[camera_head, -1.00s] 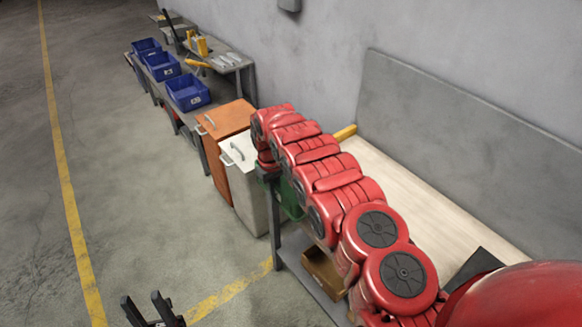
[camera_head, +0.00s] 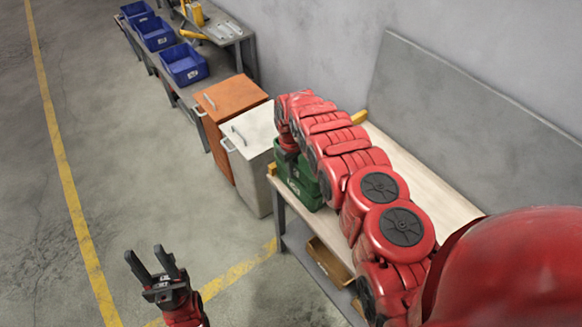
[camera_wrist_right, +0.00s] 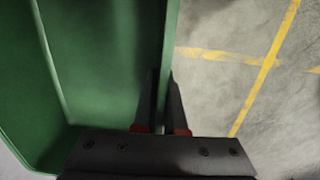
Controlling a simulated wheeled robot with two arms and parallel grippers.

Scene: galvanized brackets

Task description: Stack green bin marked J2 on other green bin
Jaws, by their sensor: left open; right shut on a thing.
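A green bin (camera_head: 298,186) with a white label stands out at the left end of the wooden-topped table, partly hidden by my right arm. The label's marking is too small to read. My right gripper is shut on a side wall of a green bin (camera_wrist_right: 105,60) in the right wrist view, one finger inside and one outside. The bin's interior looks empty where it shows. I cannot tell whether the green seen in the head view is one bin or two. My left gripper (camera_head: 150,254) is open and empty, over the floor.
The table (camera_head: 449,205) has a bare top behind my right arm and a cardboard box (camera_head: 328,262) on its lower shelf. White (camera_head: 252,145) and orange (camera_head: 222,108) cabinets stand beside it. Blue bins (camera_head: 184,64) sit on a farther bench. The floor at left is clear.

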